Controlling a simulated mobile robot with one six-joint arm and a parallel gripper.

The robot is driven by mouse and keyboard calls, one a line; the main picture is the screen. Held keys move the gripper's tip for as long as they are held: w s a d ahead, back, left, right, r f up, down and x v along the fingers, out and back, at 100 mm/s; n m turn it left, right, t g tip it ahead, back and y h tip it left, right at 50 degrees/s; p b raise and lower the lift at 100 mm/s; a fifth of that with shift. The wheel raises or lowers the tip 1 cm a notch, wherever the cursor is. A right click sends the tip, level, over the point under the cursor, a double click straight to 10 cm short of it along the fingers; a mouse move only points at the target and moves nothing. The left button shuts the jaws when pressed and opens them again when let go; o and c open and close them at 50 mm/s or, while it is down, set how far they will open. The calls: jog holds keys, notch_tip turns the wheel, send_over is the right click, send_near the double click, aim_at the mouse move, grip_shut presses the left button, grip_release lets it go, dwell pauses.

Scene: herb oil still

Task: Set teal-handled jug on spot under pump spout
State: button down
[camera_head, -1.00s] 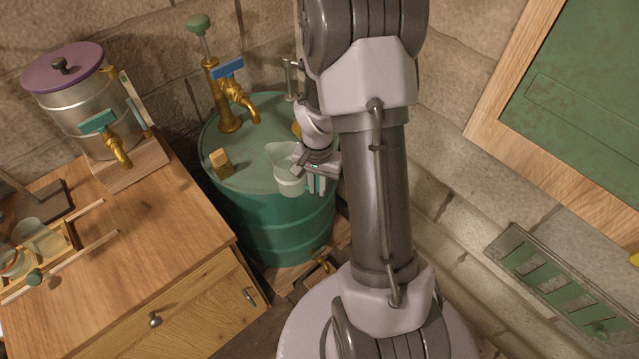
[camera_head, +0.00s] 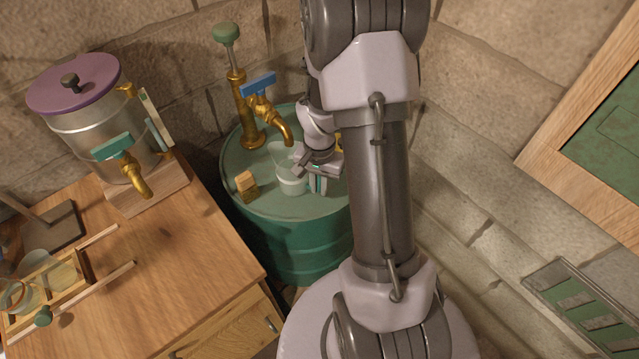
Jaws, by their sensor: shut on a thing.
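The jug (camera_head: 291,183) is a pale, see-through vessel with a light band near its base. It is at the drum top, below and slightly right of the spout; whether it touches the top I cannot tell. My gripper (camera_head: 318,172) is shut on its teal handle (camera_head: 318,184), at the jug's right side. The brass pump (camera_head: 245,110) with a green knob and blue lever stands on the drum, and its spout (camera_head: 287,137) points down to the right. The marked spot is not visible to me.
The teal drum (camera_head: 265,210) also bears a small wooden block (camera_head: 246,185) left of the jug. A wooden cabinet (camera_head: 165,265) at left carries a steel tank (camera_head: 110,130) with a purple lid and a rack of glass vessels (camera_head: 45,280). A stone wall stands close behind.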

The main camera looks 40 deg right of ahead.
jog(key=shift+s+r, duration=0.1)
jog(key=c, duration=1.9)
grip_release()
jog(key=o, duration=0.5)
jog(key=shift+o, duration=0.2)
notch_tip(320, 180, up, 17)
jog(key=p, duration=0.7)
jog(key=shift+r, duration=0.15)
